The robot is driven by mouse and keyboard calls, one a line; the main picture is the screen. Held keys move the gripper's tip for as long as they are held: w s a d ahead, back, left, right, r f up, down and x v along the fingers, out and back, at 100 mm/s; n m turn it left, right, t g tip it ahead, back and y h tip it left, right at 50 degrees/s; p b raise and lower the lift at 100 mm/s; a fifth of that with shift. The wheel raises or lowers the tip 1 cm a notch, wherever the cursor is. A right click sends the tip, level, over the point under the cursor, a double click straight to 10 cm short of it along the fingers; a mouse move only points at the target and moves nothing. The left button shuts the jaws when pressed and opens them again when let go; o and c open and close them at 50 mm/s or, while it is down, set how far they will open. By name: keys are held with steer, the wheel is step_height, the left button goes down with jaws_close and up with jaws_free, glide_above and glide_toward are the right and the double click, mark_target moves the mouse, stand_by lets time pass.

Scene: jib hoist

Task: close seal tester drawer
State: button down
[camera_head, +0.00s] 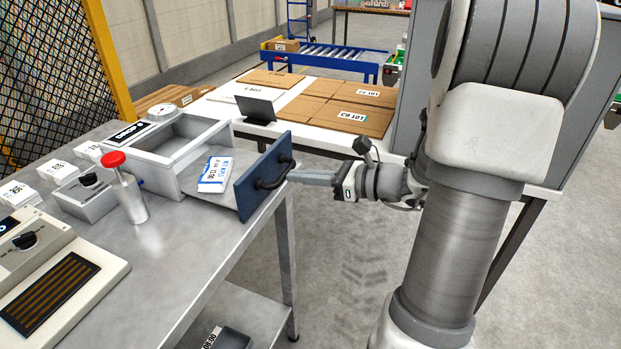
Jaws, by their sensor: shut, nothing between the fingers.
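The seal tester (165,147) is a grey metal box on the steel bench. Its drawer with a blue front (262,176) is pulled out toward the right, over the bench's edge. A white pack with a printed label (216,174) lies in the drawer. A black bar handle (274,172) is on the blue front. My gripper (292,176) is shut and empty, its fingertips right at the handle. I cannot tell whether they touch it. My arm fills the right of the view and hides what is behind it.
The steel bench (190,262) also holds a red-topped metal cylinder (126,188), a grey box with a black knob (88,192) and a beige device (50,275). A white table with flat cartons (340,112) stands behind. Bare floor (345,260) lies right of the bench.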

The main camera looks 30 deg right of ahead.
mark_target(237, 176)
steer(key=shift+w+a, duration=0.1)
steer(key=r+x, duration=0.1)
steer(key=x, duration=0.8)
steer(key=r+x, duration=0.1)
steer(key=x, duration=0.4)
steer(key=shift+w+a+r, duration=0.3)
steer(key=shift+w+r, duration=0.05)
steer(key=shift+w, duration=0.1)
steer(key=shift+w+a+r, duration=0.15)
steer(key=shift+w+a, duration=0.05)
steer(key=shift+r, duration=0.1)
steer(key=shift+s+d+p, duration=0.1)
steer(key=shift+p, duration=0.2)
